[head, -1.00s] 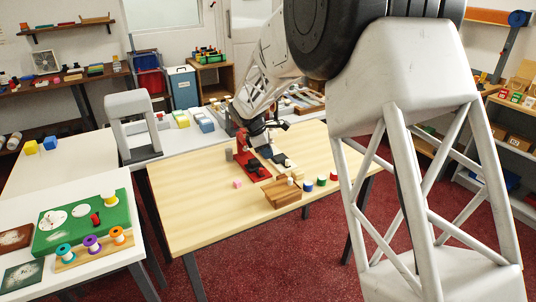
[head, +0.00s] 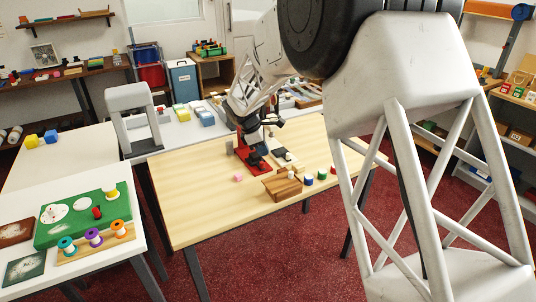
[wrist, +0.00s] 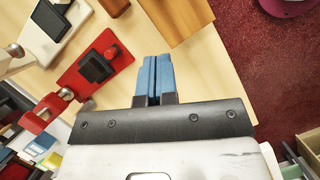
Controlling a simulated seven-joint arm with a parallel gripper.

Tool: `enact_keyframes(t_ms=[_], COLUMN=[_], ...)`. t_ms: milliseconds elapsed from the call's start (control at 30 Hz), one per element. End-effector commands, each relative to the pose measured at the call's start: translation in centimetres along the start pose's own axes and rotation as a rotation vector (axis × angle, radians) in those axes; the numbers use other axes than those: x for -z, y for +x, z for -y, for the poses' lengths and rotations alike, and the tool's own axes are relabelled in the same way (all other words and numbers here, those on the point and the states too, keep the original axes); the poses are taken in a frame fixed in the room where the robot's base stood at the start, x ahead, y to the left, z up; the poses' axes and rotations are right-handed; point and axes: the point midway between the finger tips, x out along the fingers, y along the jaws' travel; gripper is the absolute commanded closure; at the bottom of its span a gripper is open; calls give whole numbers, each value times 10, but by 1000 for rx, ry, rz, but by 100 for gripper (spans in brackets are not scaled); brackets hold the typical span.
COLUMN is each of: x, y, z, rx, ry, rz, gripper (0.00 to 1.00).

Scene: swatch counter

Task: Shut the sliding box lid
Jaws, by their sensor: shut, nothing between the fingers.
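A small brown wooden box (head: 283,187) sits near the front edge of the pale wooden table (head: 195,192). Its wood also shows at the top of the wrist view (wrist: 178,20). How far its lid is open is too small to tell. My gripper (wrist: 153,62) has blue fingers pressed together with nothing between them. In the wrist view they point toward the box and look apart from it. In the head view my arm comes down over the back of the table, behind the box, and the fingertips are hard to make out.
A red board (wrist: 70,78) with a black block and a white board (wrist: 42,30) lie beside my gripper. The table's left part is clear.

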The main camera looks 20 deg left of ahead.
Motion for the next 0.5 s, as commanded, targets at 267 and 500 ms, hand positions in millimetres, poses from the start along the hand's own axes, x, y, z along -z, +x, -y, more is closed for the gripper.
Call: enact_keyframes(t_ms=[267, 500], x=[0, 0], y=[31, 68], z=[0, 0], rx=[2, 2], ry=[0, -1], rz=[0, 1], gripper=[100, 100])
